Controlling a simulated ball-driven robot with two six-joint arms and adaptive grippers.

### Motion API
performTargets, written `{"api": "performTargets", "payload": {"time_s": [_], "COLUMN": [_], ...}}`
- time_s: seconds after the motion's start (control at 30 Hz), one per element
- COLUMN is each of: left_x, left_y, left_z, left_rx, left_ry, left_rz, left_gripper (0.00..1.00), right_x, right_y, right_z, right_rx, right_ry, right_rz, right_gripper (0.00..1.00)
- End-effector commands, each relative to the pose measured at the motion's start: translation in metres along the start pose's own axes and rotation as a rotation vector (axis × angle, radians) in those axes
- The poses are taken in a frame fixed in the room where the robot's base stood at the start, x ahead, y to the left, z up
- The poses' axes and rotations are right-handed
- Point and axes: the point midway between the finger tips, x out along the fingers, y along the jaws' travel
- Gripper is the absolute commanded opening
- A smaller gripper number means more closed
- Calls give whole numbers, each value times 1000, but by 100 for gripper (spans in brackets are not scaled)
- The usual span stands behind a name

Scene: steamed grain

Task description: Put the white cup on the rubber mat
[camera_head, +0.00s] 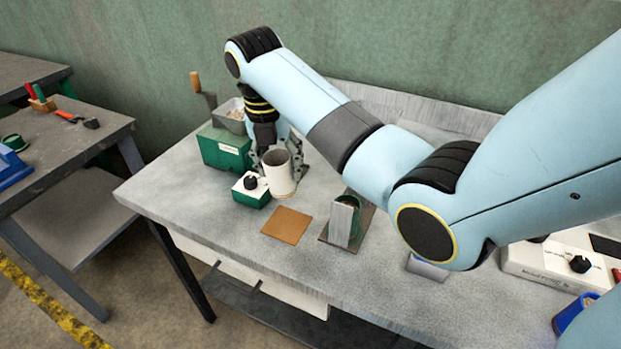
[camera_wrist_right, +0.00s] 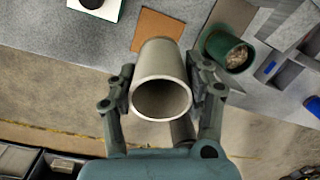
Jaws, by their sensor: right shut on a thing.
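The white cup (camera_head: 280,176) stands upright with its open top up, beside the small green box with a black knob. My right gripper (camera_head: 277,160) is shut on it, one finger on each side; in the right wrist view the fingers (camera_wrist_right: 163,82) clasp the cup's wall (camera_wrist_right: 160,62). The cup looks empty, and I cannot tell whether its base touches the table. The rubber mat (camera_head: 287,225), a flat orange-brown square, lies bare in front of the cup; it also shows in the right wrist view (camera_wrist_right: 155,25). My left gripper is not in view.
The small green box (camera_head: 250,194) is just left of the cup, with a larger green box (camera_head: 222,148) behind it. A green cup (camera_head: 355,212) stands on a dark plate right of the mat. A white control box (camera_head: 545,262) is at far right.

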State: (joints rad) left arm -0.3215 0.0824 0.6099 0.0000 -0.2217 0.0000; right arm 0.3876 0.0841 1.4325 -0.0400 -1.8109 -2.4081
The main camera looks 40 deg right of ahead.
Motion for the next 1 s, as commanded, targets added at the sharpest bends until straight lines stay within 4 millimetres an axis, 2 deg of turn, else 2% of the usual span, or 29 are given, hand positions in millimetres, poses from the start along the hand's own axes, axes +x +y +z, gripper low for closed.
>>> {"api": "performTargets", "payload": {"time_s": [0.2,0.37,0.6,0.77,1.0], "left_x": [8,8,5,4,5], "left_y": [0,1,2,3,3], "left_z": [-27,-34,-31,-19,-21], "left_rx": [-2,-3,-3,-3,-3], "left_ry": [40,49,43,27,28], "left_rz": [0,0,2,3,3], "left_gripper": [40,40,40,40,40], "right_x": [5,8,49,66,100], "right_y": [-1,0,3,5,8], "right_z": [7,7,2,2,-1], "right_rx": [4,4,3,4,3], "right_ry": [49,77,86,84,84], "right_rz": [48,75,80,80,80], "right_gripper": [8,8,8,8,8]}}
